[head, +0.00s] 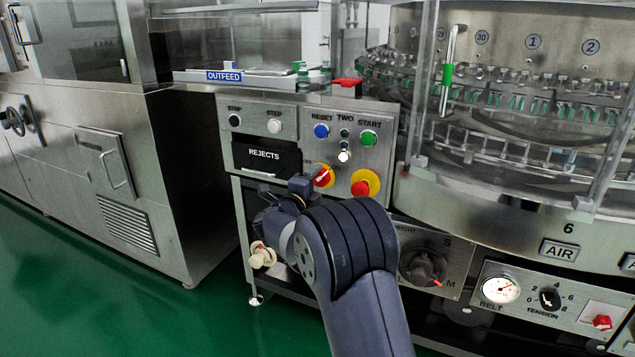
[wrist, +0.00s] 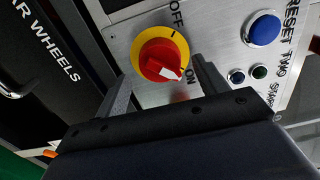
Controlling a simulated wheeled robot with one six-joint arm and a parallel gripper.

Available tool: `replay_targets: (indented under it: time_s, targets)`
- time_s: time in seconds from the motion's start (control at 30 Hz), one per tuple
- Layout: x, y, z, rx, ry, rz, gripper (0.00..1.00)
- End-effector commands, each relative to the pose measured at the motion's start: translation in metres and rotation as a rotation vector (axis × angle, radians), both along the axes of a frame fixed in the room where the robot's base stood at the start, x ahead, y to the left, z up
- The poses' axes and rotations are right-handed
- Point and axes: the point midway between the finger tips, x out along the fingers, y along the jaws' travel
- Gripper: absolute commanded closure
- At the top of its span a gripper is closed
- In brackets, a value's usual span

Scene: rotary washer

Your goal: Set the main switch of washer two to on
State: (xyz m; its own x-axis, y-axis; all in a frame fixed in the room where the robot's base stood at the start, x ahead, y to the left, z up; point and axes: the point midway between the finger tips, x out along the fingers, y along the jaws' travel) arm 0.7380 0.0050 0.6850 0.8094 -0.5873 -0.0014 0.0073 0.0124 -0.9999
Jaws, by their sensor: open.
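The main switch is a red rotary knob on a yellow disc (head: 325,172), low on the steel panel labelled TWO. In the wrist view the switch (wrist: 155,60) shows a white mark on its lower-right side, turned away from the OFF label and its black tick. In the head view my gripper (head: 304,186) is just left of the knob, partly hidden by my wrist.
A red button on a yellow base (head: 370,181) is close right of the switch. Blue RESET (head: 321,130) and green START (head: 369,138) buttons sit above. The black REJECTS bin (head: 266,158) is to the left, and clear guard panels stand at right.

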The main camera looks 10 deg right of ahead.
Motion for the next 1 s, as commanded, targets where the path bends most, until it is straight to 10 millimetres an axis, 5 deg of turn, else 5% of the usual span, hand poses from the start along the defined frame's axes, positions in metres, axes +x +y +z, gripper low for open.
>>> replay_targets:
  time_s: [0.5,1.0]
  targets:
    - [-0.071,0.051,0.002,0.001,-0.001,0.0,0.32]
    - [-0.073,0.052,0.0,0.001,-0.001,-0.002,0.32]
